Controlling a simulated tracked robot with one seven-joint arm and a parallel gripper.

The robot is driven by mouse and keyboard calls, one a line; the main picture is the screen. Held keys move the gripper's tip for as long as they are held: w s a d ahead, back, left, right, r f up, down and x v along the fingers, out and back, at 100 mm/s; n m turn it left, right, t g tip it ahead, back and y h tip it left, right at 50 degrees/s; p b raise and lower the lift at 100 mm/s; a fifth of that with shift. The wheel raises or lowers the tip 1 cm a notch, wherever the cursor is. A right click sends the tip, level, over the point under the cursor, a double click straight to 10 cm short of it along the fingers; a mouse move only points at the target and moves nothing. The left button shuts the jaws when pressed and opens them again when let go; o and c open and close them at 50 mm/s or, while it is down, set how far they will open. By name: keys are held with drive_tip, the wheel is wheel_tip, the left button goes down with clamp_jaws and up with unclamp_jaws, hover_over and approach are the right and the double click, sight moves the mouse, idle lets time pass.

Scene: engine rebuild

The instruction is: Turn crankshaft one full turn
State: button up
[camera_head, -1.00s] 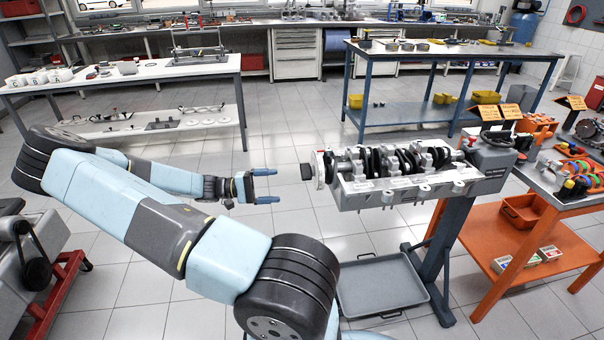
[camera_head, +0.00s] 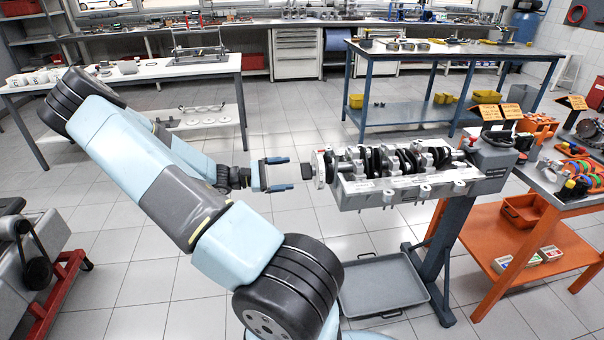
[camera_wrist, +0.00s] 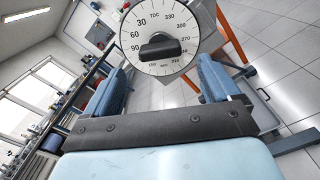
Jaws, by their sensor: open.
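The crankshaft (camera_head: 408,160) lies in the grey engine block (camera_head: 405,187), which is held on a stand. At its left end is a white degree dial with a black handle bar (camera_head: 306,172). In the wrist view the dial (camera_wrist: 150,22) shows printed degree marks and TDC near the top, and the black handle (camera_wrist: 160,48) lies nearly level across it. My gripper (camera_head: 282,173) is open just left of the handle, facing it. In the wrist view its blue fingers (camera_wrist: 160,82) stand on either side below the dial, with nothing between them.
A grey drip tray (camera_head: 382,285) lies under the block. An orange cart (camera_head: 530,245) with parts stands at the right. A blue-framed table (camera_head: 445,110) is behind, and a white table (camera_head: 120,75) is at the back left.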

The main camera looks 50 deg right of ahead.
sight(303, 172)
drive_tip(key=x, duration=0.6)
drive_tip(key=shift+s+d, duration=0.25)
drive_tip(key=shift+d, duration=0.05)
drive_tip(key=c, duration=1)
drive_tip(key=shift+o, duration=0.2)
drive_tip(key=shift+m, duration=0.8)
drive_tip(key=o, duration=1)
drive_tip(key=shift+c, duration=0.2)
drive_tip(key=v, duration=1.4)
